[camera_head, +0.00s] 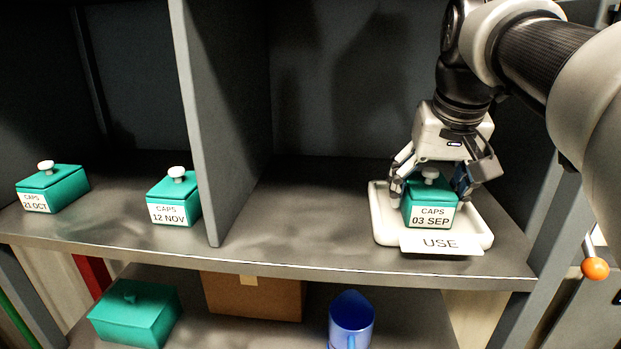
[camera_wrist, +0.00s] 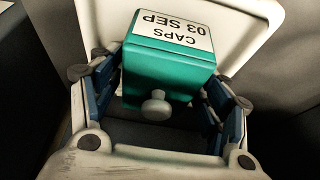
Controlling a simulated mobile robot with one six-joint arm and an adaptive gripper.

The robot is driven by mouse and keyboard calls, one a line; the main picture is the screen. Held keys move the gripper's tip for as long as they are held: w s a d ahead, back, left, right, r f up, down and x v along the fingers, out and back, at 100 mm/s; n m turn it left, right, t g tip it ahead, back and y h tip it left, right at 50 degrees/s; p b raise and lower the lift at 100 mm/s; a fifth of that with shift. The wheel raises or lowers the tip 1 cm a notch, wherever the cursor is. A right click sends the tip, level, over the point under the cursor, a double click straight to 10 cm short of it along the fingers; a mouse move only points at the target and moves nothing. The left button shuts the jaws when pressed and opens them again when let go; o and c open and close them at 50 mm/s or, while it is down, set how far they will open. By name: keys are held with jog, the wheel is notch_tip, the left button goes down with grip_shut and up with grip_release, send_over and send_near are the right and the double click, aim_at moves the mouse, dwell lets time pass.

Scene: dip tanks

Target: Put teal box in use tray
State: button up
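A teal box (camera_head: 430,203) with a white knob and a label "CAPS 03 SEP" sits upright in the white use tray (camera_head: 384,228) on the right of the shelf. The box also shows in the wrist view (camera_wrist: 168,72), with its label upside down, and so does the tray (camera_wrist: 262,14). My gripper (camera_head: 432,186) is low over the box, one finger on each side of it. In the wrist view my gripper (camera_wrist: 165,105) looks open, with narrow gaps between the blue finger pads and the box. Any light contact is hard to make out.
Two more teal boxes, labelled "21 OCT" (camera_head: 52,188) and "12 NOV" (camera_head: 174,198), stand left of a grey upright divider (camera_head: 222,120). Below are a teal box (camera_head: 135,312), a cardboard box (camera_head: 253,295) and a blue mug (camera_head: 351,318). The shelf between divider and tray is clear.

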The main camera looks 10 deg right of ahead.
aim_at(431, 188)
jog(key=shift+o, duration=0.7)
jog(key=shift+s, duration=0.1)
jog(key=shift+r, duration=0.25)
jog(key=s+r, duration=0.2)
jog(key=shift+s+a+r, duration=0.1)
jog(key=shift+a+r, duration=0.2)
jog(key=shift+a, duration=0.05)
jog(key=s+a, duration=0.1)
jog(key=s, duration=0.2)
jog(key=s+a+b, duration=0.1)
jog(key=s, duration=0.3)
jog(key=s+a+b, duration=0.1)
jog(key=s, duration=0.2)
jog(key=shift+s, duration=0.2)
